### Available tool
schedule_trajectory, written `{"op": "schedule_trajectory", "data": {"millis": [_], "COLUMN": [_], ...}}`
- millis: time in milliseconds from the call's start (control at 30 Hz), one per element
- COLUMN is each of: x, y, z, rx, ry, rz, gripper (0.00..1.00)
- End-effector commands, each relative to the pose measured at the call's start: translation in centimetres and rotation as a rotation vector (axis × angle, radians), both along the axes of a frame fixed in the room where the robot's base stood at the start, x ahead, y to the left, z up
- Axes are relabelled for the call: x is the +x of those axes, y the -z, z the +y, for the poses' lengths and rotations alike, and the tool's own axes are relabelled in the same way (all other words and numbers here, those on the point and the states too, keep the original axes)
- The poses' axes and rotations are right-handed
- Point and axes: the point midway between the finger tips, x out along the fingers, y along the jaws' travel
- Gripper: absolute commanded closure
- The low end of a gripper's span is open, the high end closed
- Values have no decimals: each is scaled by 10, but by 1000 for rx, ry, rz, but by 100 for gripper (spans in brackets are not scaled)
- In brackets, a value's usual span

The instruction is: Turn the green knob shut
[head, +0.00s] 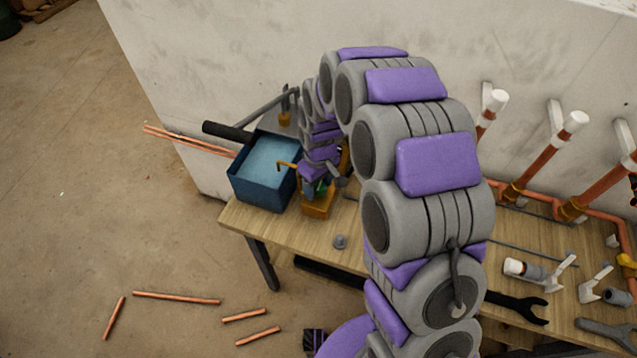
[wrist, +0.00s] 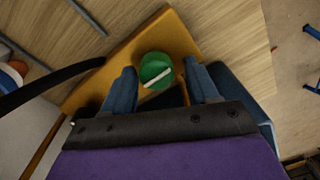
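The green knob (wrist: 155,70) is round with a white line across its face, in the middle of the wrist view. It sits on an orange-yellow mount (wrist: 170,33), which also shows on the bench in the head view (head: 318,207). My gripper (wrist: 161,74) has its two blue fingers apart, one on each side of the knob. The left finger is close to the knob's edge, and a gap shows at the right one. I cannot tell whether either touches. In the head view my wrist hides most of the knob.
A blue bin (head: 262,185) stands beside the mount at the wooden bench's (head: 290,228) left end. Copper pipes with white caps (head: 575,121) rise along the wall at right. Wrenches (head: 517,307) and fittings lie on the bench's right side. Copper offcuts (head: 177,297) lie on the floor.

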Motion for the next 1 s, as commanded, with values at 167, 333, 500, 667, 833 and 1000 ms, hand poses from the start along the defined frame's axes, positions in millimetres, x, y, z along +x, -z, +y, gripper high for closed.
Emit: {"op": "schedule_trajectory", "data": {"millis": [167,333,500,667,833,1000], "x": [0,-1,0,1,1,1], "y": [0,-1,-1,-1,-2,-3], "z": [-3,-5,-3,-3,-2,-2], "rx": [4,4,1,2,2,0], "ry": [2,2,1,8,52,147], "rz": [1,1,0,-1,-2,-1], "gripper": [59,75,91,91,91,91]}}
